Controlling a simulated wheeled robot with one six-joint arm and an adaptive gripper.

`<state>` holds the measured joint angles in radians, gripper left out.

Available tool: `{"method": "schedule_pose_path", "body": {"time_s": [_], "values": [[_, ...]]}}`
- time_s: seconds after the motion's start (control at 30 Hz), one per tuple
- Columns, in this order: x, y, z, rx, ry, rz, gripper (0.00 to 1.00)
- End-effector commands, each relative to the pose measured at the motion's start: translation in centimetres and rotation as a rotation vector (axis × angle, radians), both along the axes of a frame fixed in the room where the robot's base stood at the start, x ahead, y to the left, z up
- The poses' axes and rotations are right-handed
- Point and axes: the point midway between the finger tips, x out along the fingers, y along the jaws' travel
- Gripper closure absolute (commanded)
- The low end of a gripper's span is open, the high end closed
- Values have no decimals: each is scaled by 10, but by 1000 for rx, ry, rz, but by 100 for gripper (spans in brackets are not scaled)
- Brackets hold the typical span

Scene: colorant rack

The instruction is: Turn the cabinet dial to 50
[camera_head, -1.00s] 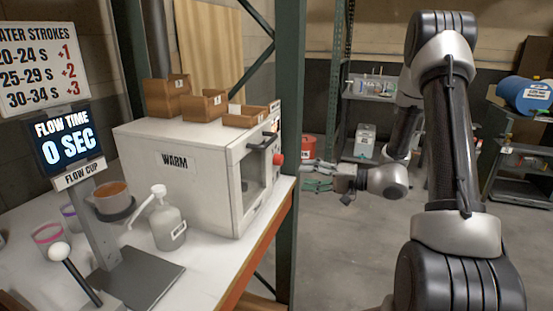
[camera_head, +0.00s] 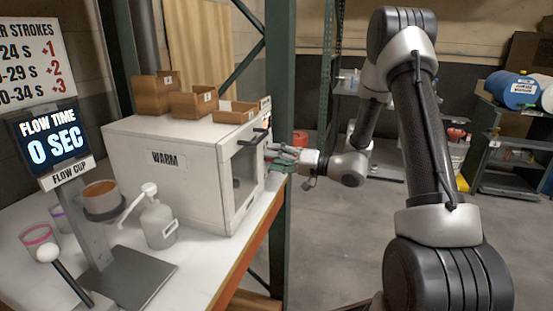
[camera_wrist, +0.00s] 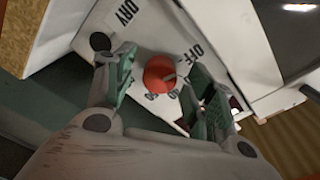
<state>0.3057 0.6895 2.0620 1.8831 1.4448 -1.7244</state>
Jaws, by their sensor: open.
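The cabinet (camera_head: 185,170) is a white box labelled WARM, standing on the bench in the head view. Its dial (camera_wrist: 160,73) is a round red-orange knob in the wrist view, on a white panel with the marks OFF and DRY and smaller numbers by the knob. A light pointer line on the knob points to the right, toward the lower side of OFF. My gripper (camera_wrist: 158,90) is open, with its green fingers on either side of the dial. I cannot tell whether they touch it. In the head view my gripper (camera_head: 280,158) is at the cabinet's right front, hiding the dial.
A dark door handle (camera_head: 254,137) sticks out of the cabinet front near my gripper. A green rack post (camera_head: 283,80) stands close behind my gripper. Brown bins (camera_head: 194,103) sit on top of the cabinet. A pump bottle (camera_head: 158,222) stands before it.

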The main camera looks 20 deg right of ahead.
Motion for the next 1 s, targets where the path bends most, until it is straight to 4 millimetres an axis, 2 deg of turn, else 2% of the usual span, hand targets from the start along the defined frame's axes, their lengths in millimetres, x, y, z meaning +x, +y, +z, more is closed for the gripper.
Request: {"method": "schedule_pose_path", "body": {"time_s": [0.17, 0.4, 0.73, 1.0], "values": [[0, 0, 0, 0, 0, 0, 47], [0, 0, 0, 0, 0, 0, 91], [0, -1, 0, 17, 27, 0, 92], [0, -1, 1, 101, 152, -1, 92]]}}
